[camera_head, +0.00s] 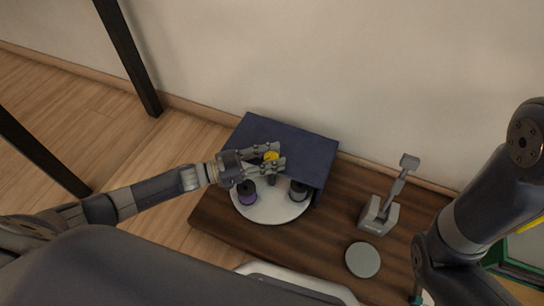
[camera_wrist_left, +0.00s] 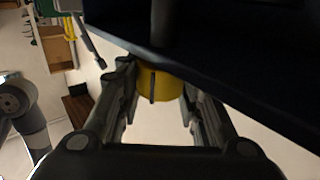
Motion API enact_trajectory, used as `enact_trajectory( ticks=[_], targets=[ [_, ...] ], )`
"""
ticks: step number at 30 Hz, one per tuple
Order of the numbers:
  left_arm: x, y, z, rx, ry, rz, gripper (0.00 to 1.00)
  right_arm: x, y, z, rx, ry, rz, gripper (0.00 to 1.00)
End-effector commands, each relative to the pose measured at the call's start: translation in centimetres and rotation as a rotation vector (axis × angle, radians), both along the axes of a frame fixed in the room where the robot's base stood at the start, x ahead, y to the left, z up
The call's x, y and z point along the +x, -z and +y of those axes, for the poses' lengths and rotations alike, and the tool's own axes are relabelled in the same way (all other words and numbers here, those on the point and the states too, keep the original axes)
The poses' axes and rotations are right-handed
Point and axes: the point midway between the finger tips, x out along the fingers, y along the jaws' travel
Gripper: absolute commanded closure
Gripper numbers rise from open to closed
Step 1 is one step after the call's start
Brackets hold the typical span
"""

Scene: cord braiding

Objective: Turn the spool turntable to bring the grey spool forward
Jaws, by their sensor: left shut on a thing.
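The spool turntable (camera_head: 272,212) is a round white disc on the wooden table, partly under a dark navy cover. A purple spool (camera_head: 247,196) stands at its front left, and a dark grey or black spool (camera_head: 298,191) stands at its right by the cover's edge. My left gripper (camera_head: 279,156) is over the disc, shut on a yellow knob-like piece (camera_head: 271,156). In the left wrist view the yellow piece (camera_wrist_left: 160,84) is a short cylinder with a dark slit, between the two fingers. The back of the disc is hidden.
The navy cover (camera_head: 300,155) stands close behind and above my left fingers. A grey lever device (camera_head: 380,212) and a pale round disc (camera_head: 363,260) are to the right on the wooden table (camera_head: 225,222). The wall is close behind.

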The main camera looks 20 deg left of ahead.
Motion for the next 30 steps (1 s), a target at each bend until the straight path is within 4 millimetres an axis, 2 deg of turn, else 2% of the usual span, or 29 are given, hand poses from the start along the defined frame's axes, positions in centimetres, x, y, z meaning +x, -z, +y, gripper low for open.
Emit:
enact_trajectory(
  ticks=[1,2,4,17,20,30],
  targets=[
    [0.0,0.0,0.0,0.001,0.000,-0.001,1.00,0.1,0.0,0.0,0.000,0.000,0.002,0.47],
    [0.0,0.0,0.0,0.001,-0.001,-0.001,0.62,0.1,0.0,0.0,0.000,-0.001,0.002,0.47],
    [0.0,0.0,0.0,0.001,-0.001,-0.001,0.46,0.2,0.0,0.0,-0.001,0.000,0.005,0.47],
    [-0.3,0.1,0.5,0.001,-0.002,0.002,0.45,0.6,0.1,0.0,0.002,-0.001,0.016,0.47],
    [-1.1,0.1,1.7,0.003,-0.002,0.003,0.45,0.5,0.1,0.0,0.002,0.000,0.014,0.47],
    [-5.0,0.1,7.6,0.003,-0.001,0.003,0.45,0.4,0.1,0.0,0.000,0.000,0.011,0.47]
  ],
)
